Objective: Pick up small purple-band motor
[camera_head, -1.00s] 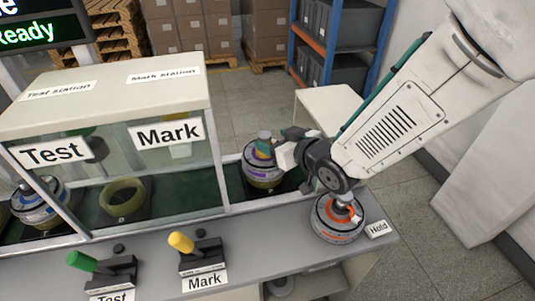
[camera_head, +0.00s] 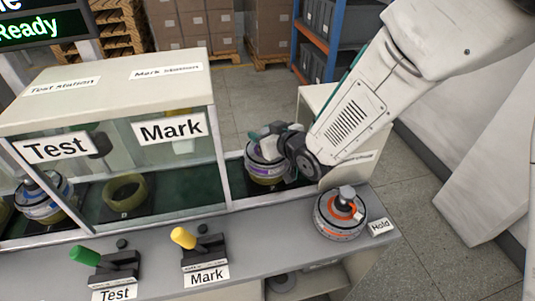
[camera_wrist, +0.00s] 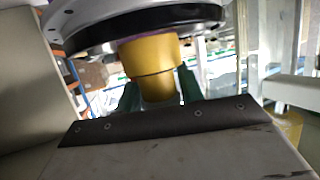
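The purple-band motor (camera_head: 266,171) stands in the dark green channel right of the Mark station, and my gripper covers part of its top. My gripper (camera_head: 272,134) is over the motor's top in the head view. In the wrist view the green fingers (camera_wrist: 159,92) stand on either side of the gold shaft (camera_wrist: 152,62), very close to it. Whether they press on it I cannot tell. The dark rim of the motor (camera_wrist: 140,25) fills the top of the wrist view, with a trace of purple.
An orange-band motor (camera_head: 341,215) sits on the grey bench by the Hold label (camera_head: 380,226). The glazed Test and Mark station (camera_head: 110,110) stands left. Green (camera_head: 84,256) and yellow (camera_head: 183,238) levers are in front. A pale box (camera_head: 350,160) stands behind my gripper.

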